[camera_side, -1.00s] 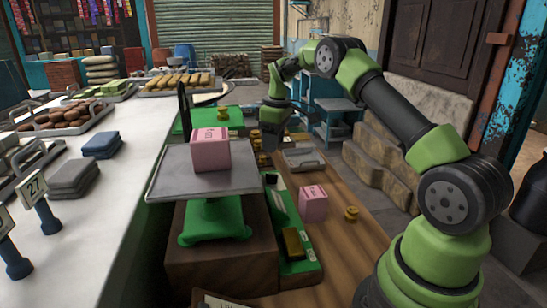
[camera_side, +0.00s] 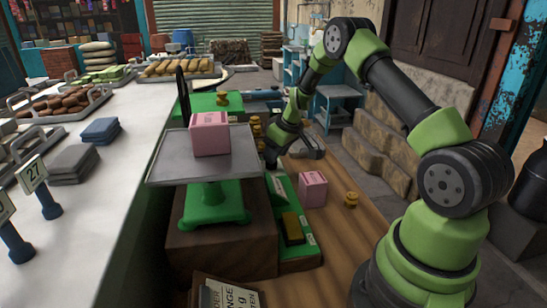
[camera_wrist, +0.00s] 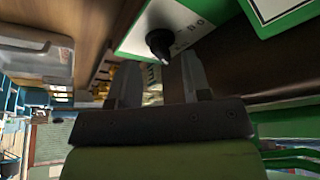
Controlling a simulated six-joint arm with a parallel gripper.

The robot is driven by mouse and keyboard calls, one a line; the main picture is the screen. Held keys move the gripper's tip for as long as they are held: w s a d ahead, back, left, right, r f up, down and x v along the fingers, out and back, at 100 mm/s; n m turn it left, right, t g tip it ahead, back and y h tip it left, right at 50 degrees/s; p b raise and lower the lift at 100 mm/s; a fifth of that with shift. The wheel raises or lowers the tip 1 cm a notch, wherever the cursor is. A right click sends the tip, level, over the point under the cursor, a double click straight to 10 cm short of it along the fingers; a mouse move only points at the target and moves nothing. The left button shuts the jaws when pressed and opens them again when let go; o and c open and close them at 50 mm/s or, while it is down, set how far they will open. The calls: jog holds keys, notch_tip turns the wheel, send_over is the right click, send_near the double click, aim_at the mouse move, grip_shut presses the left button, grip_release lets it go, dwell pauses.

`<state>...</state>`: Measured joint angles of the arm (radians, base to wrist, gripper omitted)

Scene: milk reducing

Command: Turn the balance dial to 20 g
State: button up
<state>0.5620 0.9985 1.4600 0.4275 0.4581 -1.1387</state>
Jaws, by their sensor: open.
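The balance (camera_side: 215,205) is green, with a grey metal pan (camera_side: 170,172) that holds a pink box (camera_side: 210,138). It stands on a dark wooden block. In the wrist view, a black dial knob (camera_wrist: 159,42) sits on a white panel with a green edge and printed letters. My gripper (camera_wrist: 155,68) is open, its two fingers on either side below the knob; I cannot tell whether they touch it. In the side view, my gripper (camera_side: 272,155) is low beside the balance, partly hidden, and the dial cannot be made out.
A second pink box (camera_side: 312,189) and a brass weight (camera_side: 351,200) stand on the wooden table right of the balance. More brass weights (camera_side: 257,130) are behind the pan. A white counter (camera_side: 110,210) with trays runs along the left. The table's front right is clear.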

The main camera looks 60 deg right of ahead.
jog(key=shift+x, duration=1.1)
grip_shut()
jog(key=shift+m+h, duration=0.9)
jog(key=shift+m, duration=1.3)
grip_release()
jog(key=v, duration=1)
